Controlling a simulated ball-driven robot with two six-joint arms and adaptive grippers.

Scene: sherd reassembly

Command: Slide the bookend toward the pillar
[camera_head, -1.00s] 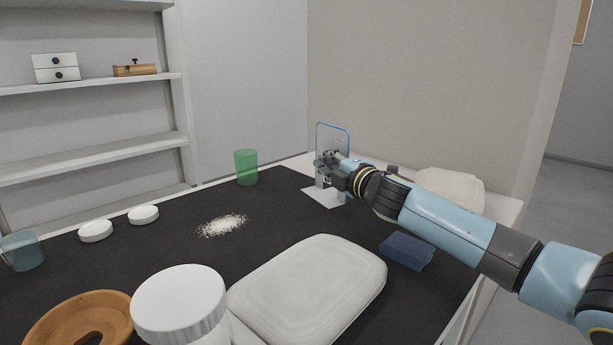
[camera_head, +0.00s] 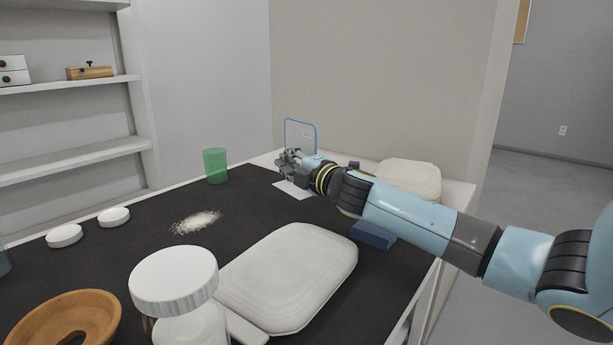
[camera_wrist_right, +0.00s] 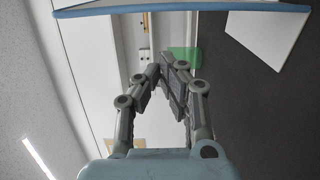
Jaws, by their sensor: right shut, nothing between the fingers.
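The bookend is a thin upright grey plate (camera_head: 300,132) with a blue rim and a pale flat foot (camera_head: 291,189) on the black mat, near the table's far edge. My right gripper (camera_head: 285,160) is in front of the upright plate, shut and empty, hiding its lower part. I cannot tell whether it touches the plate. In the right wrist view, the fingers (camera_wrist_right: 166,80) come together with nothing between them; the bookend's blue rim (camera_wrist_right: 190,9) and pale foot (camera_wrist_right: 266,32) cross the top. A broad beige pillar (camera_head: 385,80) rises behind the table. My left gripper is out of view.
A green cylinder (camera_head: 215,166) stands left of the bookend; white crumbs (camera_head: 196,222) lie nearer. A pale rounded block (camera_head: 290,277), lidded jar (camera_head: 174,280) and orange ring-like dish (camera_head: 66,322) fill the front. A blue block (camera_head: 373,235) and pale bag (camera_head: 409,179) are right.

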